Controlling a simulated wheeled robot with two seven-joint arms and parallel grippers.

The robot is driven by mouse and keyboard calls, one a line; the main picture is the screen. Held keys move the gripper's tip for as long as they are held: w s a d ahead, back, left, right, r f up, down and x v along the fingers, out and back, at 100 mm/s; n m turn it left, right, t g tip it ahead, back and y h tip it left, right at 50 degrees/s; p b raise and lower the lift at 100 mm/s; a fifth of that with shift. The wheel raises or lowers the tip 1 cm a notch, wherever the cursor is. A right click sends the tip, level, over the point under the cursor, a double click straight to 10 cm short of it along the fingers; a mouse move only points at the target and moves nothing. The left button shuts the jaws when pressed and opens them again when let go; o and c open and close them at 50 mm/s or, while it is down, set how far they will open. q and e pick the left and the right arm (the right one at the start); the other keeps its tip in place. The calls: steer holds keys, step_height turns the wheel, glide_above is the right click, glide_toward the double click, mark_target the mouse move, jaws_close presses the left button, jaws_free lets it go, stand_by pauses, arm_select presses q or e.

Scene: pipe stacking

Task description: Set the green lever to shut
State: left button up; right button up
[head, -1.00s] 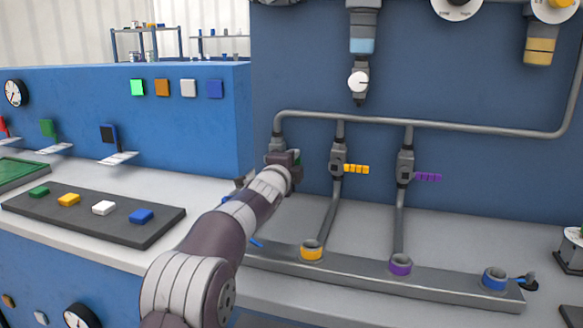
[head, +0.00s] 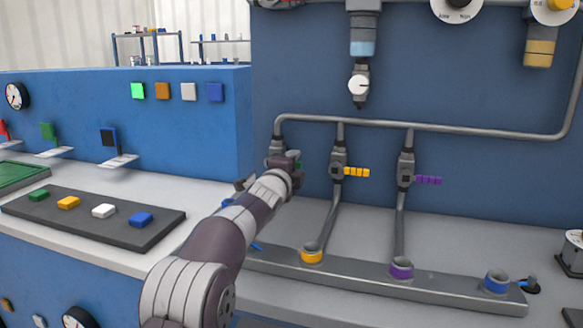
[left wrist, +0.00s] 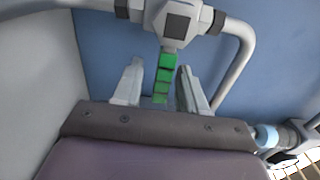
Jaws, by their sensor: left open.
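The green lever (left wrist: 165,77) shows in the left wrist view as a segmented green bar. It sticks out from a grey valve body (left wrist: 175,20), square to the pipe run there. My left gripper (left wrist: 157,72) is open, with one finger on each side of the lever and a visible gap to each. In the head view my left gripper (head: 283,160) is at the leftmost pipe branch. It hides most of the valve there, and only a bit of the green lever (head: 299,165) shows beside it. My right gripper is not in view.
Valves with a yellow lever (head: 356,172) and a purple lever (head: 428,180) stand to the right, both levers pointing right. A grey pipe (head: 460,126) runs above. A grey rail (head: 345,275) with coloured rings lies below. A dark button board (head: 95,222) is at left.

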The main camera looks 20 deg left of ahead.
arm_select(q)
steer(key=s+b, duration=0.1)
steer(key=s, duration=0.6)
steer(key=shift+s, duration=0.2)
steer(key=shift+a, duration=0.1)
